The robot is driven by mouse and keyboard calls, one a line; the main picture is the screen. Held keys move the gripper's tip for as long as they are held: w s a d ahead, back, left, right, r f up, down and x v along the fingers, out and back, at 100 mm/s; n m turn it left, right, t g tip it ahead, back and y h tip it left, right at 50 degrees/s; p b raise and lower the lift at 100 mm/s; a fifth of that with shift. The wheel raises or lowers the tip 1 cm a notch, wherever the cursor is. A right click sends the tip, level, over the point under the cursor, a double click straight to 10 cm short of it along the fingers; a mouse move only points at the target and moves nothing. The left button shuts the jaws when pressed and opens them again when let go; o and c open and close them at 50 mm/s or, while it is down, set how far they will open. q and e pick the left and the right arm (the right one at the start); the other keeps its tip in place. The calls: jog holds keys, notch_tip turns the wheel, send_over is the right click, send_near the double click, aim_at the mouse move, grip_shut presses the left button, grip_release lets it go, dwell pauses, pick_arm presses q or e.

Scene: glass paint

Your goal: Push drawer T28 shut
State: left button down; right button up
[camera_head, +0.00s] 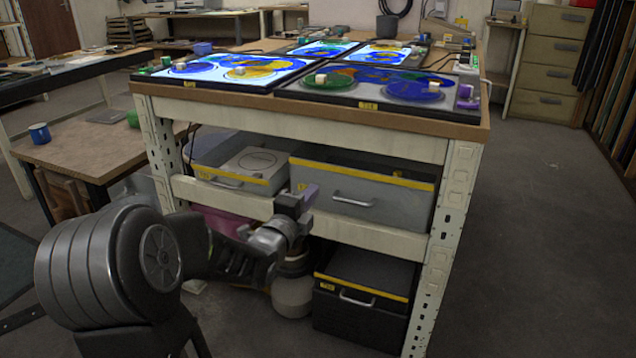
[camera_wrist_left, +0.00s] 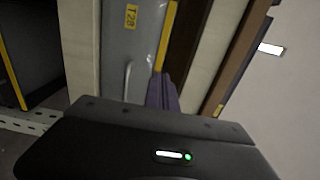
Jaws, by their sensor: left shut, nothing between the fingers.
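Drawer T28 (camera_head: 395,203) is the grey drawer at the right of the bench's middle shelf, with a yellow strip along its top edge and a bar handle. Its open top shows a grey interior. In the left wrist view the T28 label (camera_wrist_left: 131,15) is readable on its grey front (camera_wrist_left: 115,50). My left gripper (camera_head: 308,193) is shut and empty, in front of the drawer's left end. Its purple fingers also show in the left wrist view (camera_wrist_left: 162,92), near the yellow strip. I cannot tell whether they touch the drawer. My right gripper is out of view.
A second grey drawer (camera_head: 228,181) sits left on the same shelf. A black drawer (camera_head: 355,312) stands below. The bench top (camera_head: 460,129) overhangs the shelf and carries lit glass panels. Floor to the right is clear.

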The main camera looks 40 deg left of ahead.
pick_arm(q)
jog(key=shift+v, duration=1.65)
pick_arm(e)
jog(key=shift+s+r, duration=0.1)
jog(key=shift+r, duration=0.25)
